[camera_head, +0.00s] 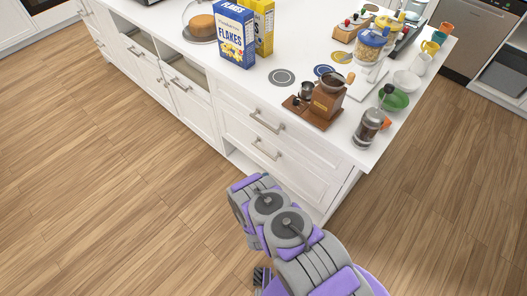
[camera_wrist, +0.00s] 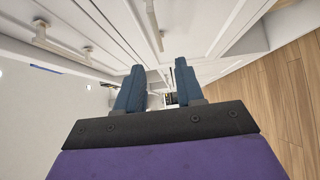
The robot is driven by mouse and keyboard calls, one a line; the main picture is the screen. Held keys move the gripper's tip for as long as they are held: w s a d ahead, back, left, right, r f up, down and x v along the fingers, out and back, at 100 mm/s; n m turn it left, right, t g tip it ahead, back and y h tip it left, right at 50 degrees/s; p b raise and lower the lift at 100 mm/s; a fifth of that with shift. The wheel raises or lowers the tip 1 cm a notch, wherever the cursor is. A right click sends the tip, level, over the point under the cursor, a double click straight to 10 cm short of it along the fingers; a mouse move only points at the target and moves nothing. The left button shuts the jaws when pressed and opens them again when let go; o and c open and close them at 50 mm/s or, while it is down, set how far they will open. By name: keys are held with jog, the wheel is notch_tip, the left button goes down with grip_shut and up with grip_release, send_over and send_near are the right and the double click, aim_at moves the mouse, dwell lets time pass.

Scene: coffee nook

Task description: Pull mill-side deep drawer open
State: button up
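A wooden coffee mill with a crank (camera_head: 327,98) stands on the island's white worktop near its right end. Below it, the white front has an upper drawer panel (camera_head: 300,138) with a bar handle (camera_head: 266,122) and a lower panel (camera_head: 290,170) with another handle (camera_head: 265,149). I cannot tell for sure which is the deep drawer. Both panels look shut. In the wrist view, my gripper (camera_wrist: 159,85) is open, its two blue fingers apart with nothing held between them. A bar handle (camera_wrist: 153,25) shows beyond the fingers, apart from them. My arm hides part of the cabinet's foot.
Two shallow compartments (camera_head: 190,76) further left along the island look open at the top. Cereal boxes (camera_head: 235,38), a glass press (camera_head: 369,128), bowls and cups crowd the worktop. Wooden floor (camera_head: 120,190) is clear in front of the island and at its right.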

aim_at(264, 151)
jog(key=w, duration=0.5)
jog(key=w+a, duration=0.1)
jog(key=w, duration=0.4)
jog(key=w+b, duration=0.1)
jog(key=w, duration=0.4)
jog(key=shift+w+a+r, duration=0.1)
jog(key=shift+a+r, duration=0.05)
jog(key=shift+a, duration=0.25)
grip_shut()
